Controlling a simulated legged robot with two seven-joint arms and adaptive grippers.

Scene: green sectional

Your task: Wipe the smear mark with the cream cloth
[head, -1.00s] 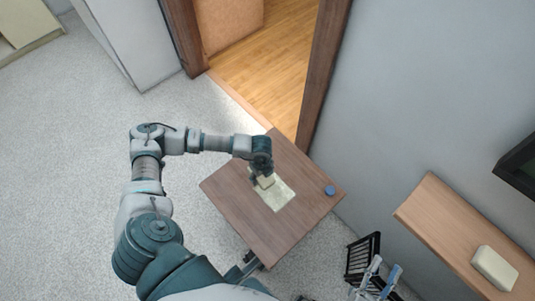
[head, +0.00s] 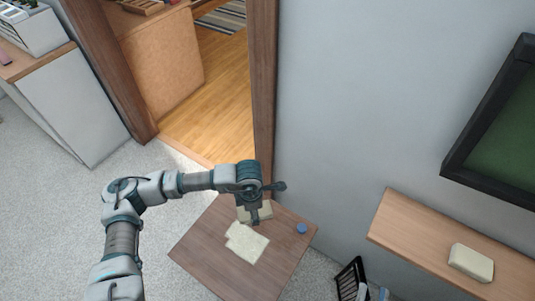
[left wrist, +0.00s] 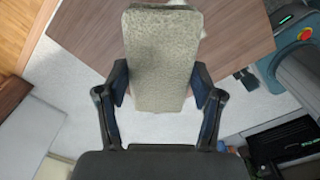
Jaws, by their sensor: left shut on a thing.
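The cream cloth (head: 266,213) is a thick, block-like pad in my left gripper (head: 256,220), near the far corner of the small brown table (head: 205,248). In the left wrist view the cloth (left wrist: 163,58) fills the space between the two fingers of the left gripper (left wrist: 163,88), which are shut on its sides. A pale, irregular patch (head: 247,243), which looks like the smear mark, lies on the tabletop just nearer than the cloth. I cannot tell whether the cloth touches the table. My right gripper is not seen.
A blue round item (head: 302,228) sits near the table's right corner. A black basket (head: 350,275) stands on the floor at the right. A wall shelf (head: 410,232) holds a cream block (head: 471,262). A doorway with brown posts (head: 264,90) is behind the table.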

